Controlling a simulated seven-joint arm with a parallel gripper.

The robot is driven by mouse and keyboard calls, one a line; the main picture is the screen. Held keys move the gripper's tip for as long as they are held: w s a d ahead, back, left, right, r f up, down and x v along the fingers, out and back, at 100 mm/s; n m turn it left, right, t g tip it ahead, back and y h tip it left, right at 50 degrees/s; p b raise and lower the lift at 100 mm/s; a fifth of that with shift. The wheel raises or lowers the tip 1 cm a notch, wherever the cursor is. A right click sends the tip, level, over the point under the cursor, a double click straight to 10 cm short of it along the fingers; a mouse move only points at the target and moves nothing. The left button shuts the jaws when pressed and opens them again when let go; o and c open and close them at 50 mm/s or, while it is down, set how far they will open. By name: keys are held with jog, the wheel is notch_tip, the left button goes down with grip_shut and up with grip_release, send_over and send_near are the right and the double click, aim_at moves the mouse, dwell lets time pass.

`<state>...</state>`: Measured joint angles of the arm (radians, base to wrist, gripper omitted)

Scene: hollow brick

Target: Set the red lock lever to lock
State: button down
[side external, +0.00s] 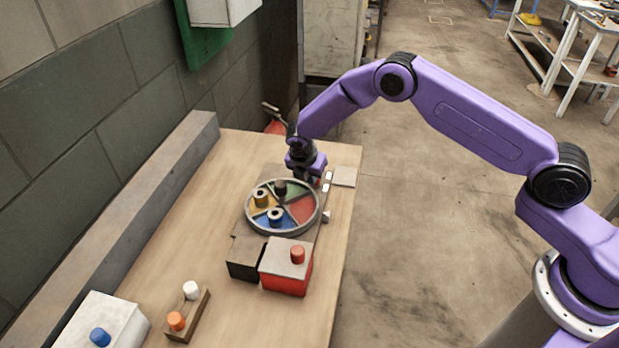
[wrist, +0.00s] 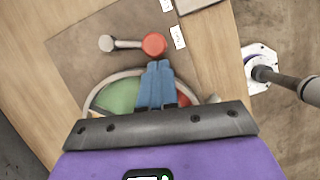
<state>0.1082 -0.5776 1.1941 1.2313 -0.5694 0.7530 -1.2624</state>
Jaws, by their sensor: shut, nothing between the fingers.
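The red lock lever's round knob (wrist: 154,44) shows in the wrist view, joined by a short grey arm to a grey pivot (wrist: 106,43) on its left. The knob is beside a white label (wrist: 178,37); a second white label (wrist: 166,5) is farther up. The label text is too small to read. My gripper (wrist: 157,75) has its blue fingers together and empty, just below the knob in the picture; I cannot tell whether they touch it. In the side view my gripper (side external: 307,178) is low at the far edge of the round dial and hides most of the lever.
The coloured dial (side external: 250,222) holds several small pegs or rings. A red box (side external: 285,278) with a red knob and a dark block (side external: 245,262) stand in front. A peg holder (side external: 190,325) and white box (side external: 100,320) are nearer. The wall ledge (side external: 130,215) bounds the left.

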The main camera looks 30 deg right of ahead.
jog(key=shift+d+n, duration=0.6)
jog(key=shift+n, duration=0.1)
jog(key=shift+w+d+n+t+y, duration=0.15)
jog(key=shift+d+n+t+y, duration=0.3)
jog(key=shift+d+n, duration=0.55)
jog(key=d+n, duration=0.1)
jog(key=w+d+n+t+y, duration=0.1)
jog(key=n, duration=0.1)
jog(key=shift+n, duration=0.3)
jog(key=shift+w+d+n, duration=0.15)
jog(key=shift+d+n, duration=0.1)
jog(key=shift+n, duration=0.05)
jog(key=shift+w+d, duration=0.6)
jog(key=shift+d, duration=0.1)
jog(key=shift+w+d, duration=0.1)
jog(key=shift+w, duration=0.05)
